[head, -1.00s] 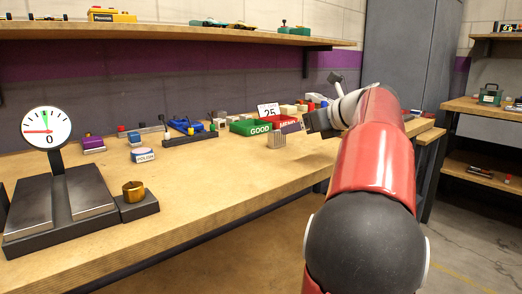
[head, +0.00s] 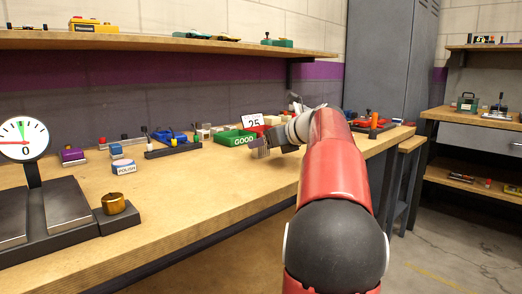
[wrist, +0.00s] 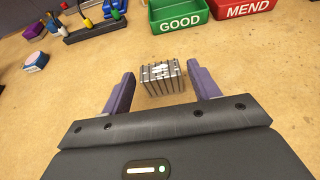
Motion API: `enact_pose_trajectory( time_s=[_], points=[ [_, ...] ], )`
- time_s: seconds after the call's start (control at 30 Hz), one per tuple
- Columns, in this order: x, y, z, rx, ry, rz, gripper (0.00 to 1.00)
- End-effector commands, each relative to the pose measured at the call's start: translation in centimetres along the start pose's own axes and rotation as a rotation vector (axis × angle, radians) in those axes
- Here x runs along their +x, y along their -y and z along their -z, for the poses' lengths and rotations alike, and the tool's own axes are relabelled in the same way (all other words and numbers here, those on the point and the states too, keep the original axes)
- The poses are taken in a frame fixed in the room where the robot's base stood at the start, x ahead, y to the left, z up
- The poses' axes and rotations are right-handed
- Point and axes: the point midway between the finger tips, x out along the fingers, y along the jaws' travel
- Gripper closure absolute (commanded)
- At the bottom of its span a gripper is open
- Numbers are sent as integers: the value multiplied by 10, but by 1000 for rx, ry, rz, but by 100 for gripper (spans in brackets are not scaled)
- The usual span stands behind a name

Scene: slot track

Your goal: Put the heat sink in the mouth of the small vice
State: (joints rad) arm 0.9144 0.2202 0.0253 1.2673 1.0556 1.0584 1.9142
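The heat sink is a small grey finned block on the bench; it shows in the wrist view (wrist: 163,78) and in the head view (head: 260,152). My gripper (wrist: 161,70) is open, with one finger on each side of the heat sink and gaps between. In the head view my gripper (head: 277,144) is low over the bench beside it. I cannot make out the small vice for certain. A blue object (head: 164,136) behind a dark rack and a red object (head: 366,122) at the bench's right end are too small to identify.
The green GOOD bin (wrist: 180,14) and red MEND bin (wrist: 240,8) stand just beyond the heat sink. A dark rack (head: 172,150) and a polish tin (head: 123,167) stand to the left, a scale (head: 42,215) nearer. The bench (head: 215,190) in front is clear.

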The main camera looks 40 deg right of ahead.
Motion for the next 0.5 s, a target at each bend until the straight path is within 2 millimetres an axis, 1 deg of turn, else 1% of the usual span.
enact_pose_trajectory(
  time_s=[0.03,0.3,0.5],
  points=[
    [0,0,0,0,0,0,46],
    [0,0,0,-1,0,0,81],
    [-1,0,-1,-1,0,0,83]
  ],
)
